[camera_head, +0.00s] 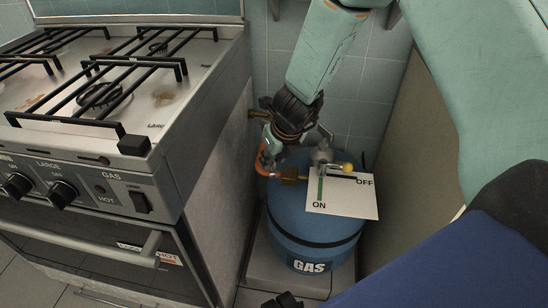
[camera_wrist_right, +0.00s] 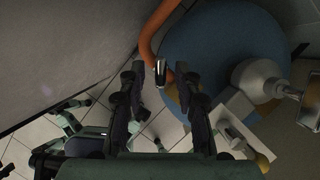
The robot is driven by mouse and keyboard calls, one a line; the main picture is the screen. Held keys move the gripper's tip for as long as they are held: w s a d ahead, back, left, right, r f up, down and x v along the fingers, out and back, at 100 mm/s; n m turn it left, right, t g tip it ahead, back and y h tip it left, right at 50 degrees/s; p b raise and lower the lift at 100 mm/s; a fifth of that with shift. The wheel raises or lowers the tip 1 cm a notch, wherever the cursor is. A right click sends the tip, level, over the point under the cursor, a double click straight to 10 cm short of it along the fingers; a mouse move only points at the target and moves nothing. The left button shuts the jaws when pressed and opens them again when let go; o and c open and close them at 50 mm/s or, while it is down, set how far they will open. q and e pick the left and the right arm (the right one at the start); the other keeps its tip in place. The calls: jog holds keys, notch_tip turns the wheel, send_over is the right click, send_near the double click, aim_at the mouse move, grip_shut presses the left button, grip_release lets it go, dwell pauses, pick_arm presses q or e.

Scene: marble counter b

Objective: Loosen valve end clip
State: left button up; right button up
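The blue gas cylinder (camera_head: 312,228) stands in the gap beside the stove, with a grey valve (camera_head: 322,157) on top. An orange hose (camera_head: 264,160) curves down to a brass fitting (camera_head: 290,176) at the valve. My right gripper (camera_head: 268,146) is over the hose, left of the valve. In the right wrist view my right gripper (camera_wrist_right: 160,70) is open, with a small shiny metal piece (camera_wrist_right: 160,73) between its fingers, close to the orange hose (camera_wrist_right: 147,38). This may be the clip; I cannot tell whether the fingers touch it. My left gripper is not identifiable.
A white ON/OFF card (camera_head: 342,203) and a yellow-tipped handle (camera_head: 346,167) sit by the valve. A brown panel (camera_head: 412,150) bounds the right side. The gap is narrow.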

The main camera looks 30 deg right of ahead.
grip_shut()
